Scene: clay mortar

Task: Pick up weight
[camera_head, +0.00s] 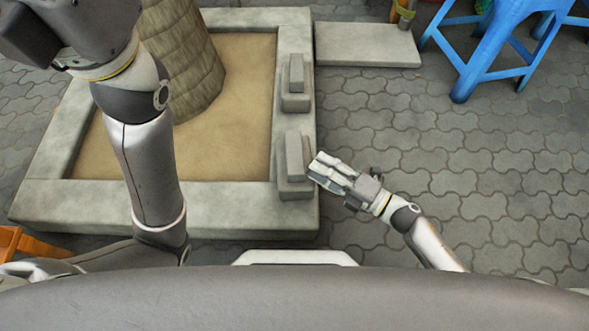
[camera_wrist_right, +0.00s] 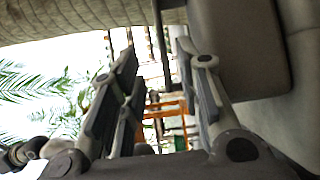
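Two grey stepped blocks, which look like the weights, sit on the stone rim. The near weight (camera_head: 294,158) has a narrow upright top on a wider base. The far weight (camera_head: 296,75) has the same shape. My right gripper (camera_head: 317,166) is just right of the near weight, close to its top; contact cannot be told. In the right wrist view the gripper (camera_wrist_right: 157,52) has its fingers apart with nothing held between them. A large grey block (camera_wrist_right: 238,50), likely the near weight, lies outside the right-hand finger. My left arm crosses the left side; its gripper does not show.
The stone rim (camera_head: 60,197) frames a sand bed with a tree trunk (camera_head: 185,65). A flat stone slab (camera_head: 367,44) lies at the top centre. A blue stool (camera_head: 495,40) stands at the top right. An orange object (camera_head: 30,243) is at lower left. Paving at right is clear.

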